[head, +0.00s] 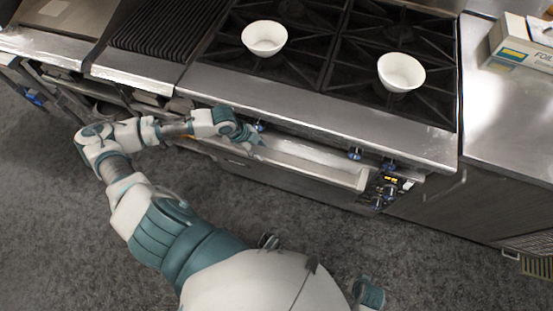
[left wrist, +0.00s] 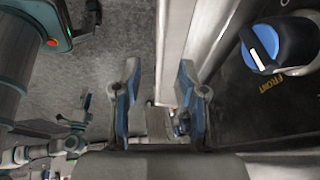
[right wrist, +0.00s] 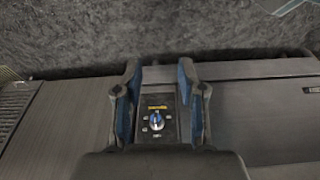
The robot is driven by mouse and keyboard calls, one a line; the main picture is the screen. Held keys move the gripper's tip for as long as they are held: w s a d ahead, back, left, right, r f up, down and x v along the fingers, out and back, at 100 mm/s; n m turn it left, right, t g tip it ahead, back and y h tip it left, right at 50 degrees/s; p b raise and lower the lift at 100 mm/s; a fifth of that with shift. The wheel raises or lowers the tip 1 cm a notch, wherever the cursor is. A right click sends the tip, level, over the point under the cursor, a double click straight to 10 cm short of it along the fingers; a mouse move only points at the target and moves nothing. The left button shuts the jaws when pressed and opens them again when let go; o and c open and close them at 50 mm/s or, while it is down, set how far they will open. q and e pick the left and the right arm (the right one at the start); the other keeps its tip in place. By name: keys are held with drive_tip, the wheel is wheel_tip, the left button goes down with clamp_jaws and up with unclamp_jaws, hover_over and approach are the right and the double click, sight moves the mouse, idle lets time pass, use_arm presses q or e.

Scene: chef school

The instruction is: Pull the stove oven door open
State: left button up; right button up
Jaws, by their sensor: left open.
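The stove (head: 310,115) has a steel front with blue knobs. Below them the long pale handle bar (head: 310,168) of the oven door (head: 285,184) runs across the front, and the door looks shut. My left gripper (head: 247,134) is at the left part of the bar, just under the knobs. In the left wrist view my left gripper (left wrist: 160,100) is open. The pale bar (left wrist: 172,50) runs toward the space between its fingers, near the right finger; contact cannot be told. In the right wrist view my right gripper (right wrist: 157,100) is open, with the oven control panel (right wrist: 157,118) showing between its fingers.
Two white bowls (head: 264,38) (head: 401,72) stand on the burner grates. A stove knob (left wrist: 278,45) is close to the right of my left gripper. A foil box (head: 520,42) lies on the right counter (head: 505,120). The grey floor (head: 50,200) before the stove is clear.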

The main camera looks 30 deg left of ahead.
sight(273, 161)
use_arm(q)
drive_tip(key=b+x, duration=0.1)
drive_tip(key=x, duration=0.3)
drive_tip(key=a+x, duration=0.1)
drive_tip(key=x, duration=0.3)
drive_tip(key=b+x, duration=0.1)
drive_tip(key=x, duration=0.3)
drive_tip(key=shift+a+f+b, duration=0.2)
drive_tip(key=shift+f+b, duration=0.15)
drive_tip(key=shift+f, duration=0.05)
drive_tip(key=shift+x, duration=0.9)
drive_tip(key=shift+w+d, duration=0.15)
drive_tip(key=shift+d, duration=0.6)
drive_tip(key=shift+a+f, duration=0.1)
drive_tip(key=shift+a, duration=0.3)
clamp_jaws()
use_arm(e)
wheel_tip(273, 161, up, 8)
drive_tip(key=w+a+t, duration=0.1)
drive_tip(key=shift+a+r, duration=0.15)
drive_tip(key=shift+r, duration=0.05)
drive_tip(key=shift+w, duration=0.1)
